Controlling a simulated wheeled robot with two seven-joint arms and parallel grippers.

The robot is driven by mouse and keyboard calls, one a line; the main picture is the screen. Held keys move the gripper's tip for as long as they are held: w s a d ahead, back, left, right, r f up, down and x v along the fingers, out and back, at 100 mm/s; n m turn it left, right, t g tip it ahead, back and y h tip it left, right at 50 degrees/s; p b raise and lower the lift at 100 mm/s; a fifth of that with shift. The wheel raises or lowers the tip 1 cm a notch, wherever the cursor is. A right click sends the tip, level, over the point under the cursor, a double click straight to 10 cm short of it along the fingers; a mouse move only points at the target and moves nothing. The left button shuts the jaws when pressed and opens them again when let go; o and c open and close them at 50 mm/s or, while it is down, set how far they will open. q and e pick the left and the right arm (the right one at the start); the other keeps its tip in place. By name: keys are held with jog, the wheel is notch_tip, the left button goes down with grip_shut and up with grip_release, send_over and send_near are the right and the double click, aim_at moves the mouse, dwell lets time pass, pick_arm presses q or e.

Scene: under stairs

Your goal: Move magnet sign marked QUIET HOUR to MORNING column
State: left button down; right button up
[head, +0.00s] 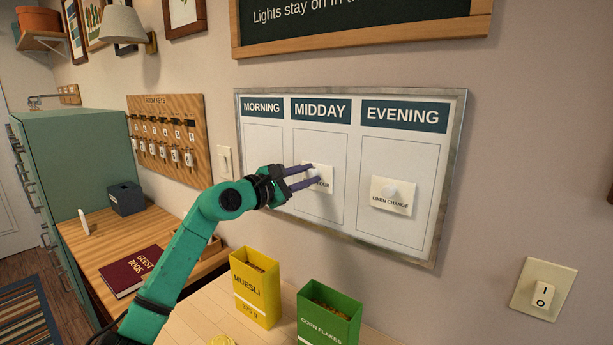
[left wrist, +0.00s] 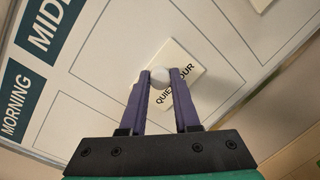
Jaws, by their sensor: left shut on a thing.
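The QUIET HOUR magnet sign (head: 321,185) is a small white card with a round knob, on the board in the MIDDAY column. My left gripper (head: 314,174) is at the card, its purple fingers shut on the knob. In the left wrist view the card (left wrist: 180,72) lies behind the fingertips (left wrist: 160,75), partly covered by them. The MORNING column (head: 263,160) is bare in its visible part, left of MIDDAY; my gripper covers its lower end. The LINEN CHANGE sign (head: 392,193) hangs in the EVENING column. My right gripper is not in view.
A yellow muesli box (head: 256,290) and a green corn flakes box (head: 328,318) stand on the counter below the board. A key rack (head: 168,125) and a light switch (head: 225,163) are on the wall to the left. A chalkboard (head: 370,20) hangs above.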

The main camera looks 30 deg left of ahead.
aim_at(310, 176)
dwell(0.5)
pick_arm(q)
jog(key=shift+s+f+b, duration=0.2)
jog(key=shift+s+b, duration=0.05)
jog(key=shift+b, duration=0.2)
jog(key=shift+b+v, duration=0.5)
jog(key=shift+v, duration=0.3)
jog(key=shift+s+b, duration=0.75)
jog(key=shift+s, duration=0.05)
jog(key=shift+s+a+r+b, duration=0.2)
jog(key=shift+s+b, duration=0.25)
jog(key=shift+s, duration=0.25)
jog(key=shift+d, duration=0.1)
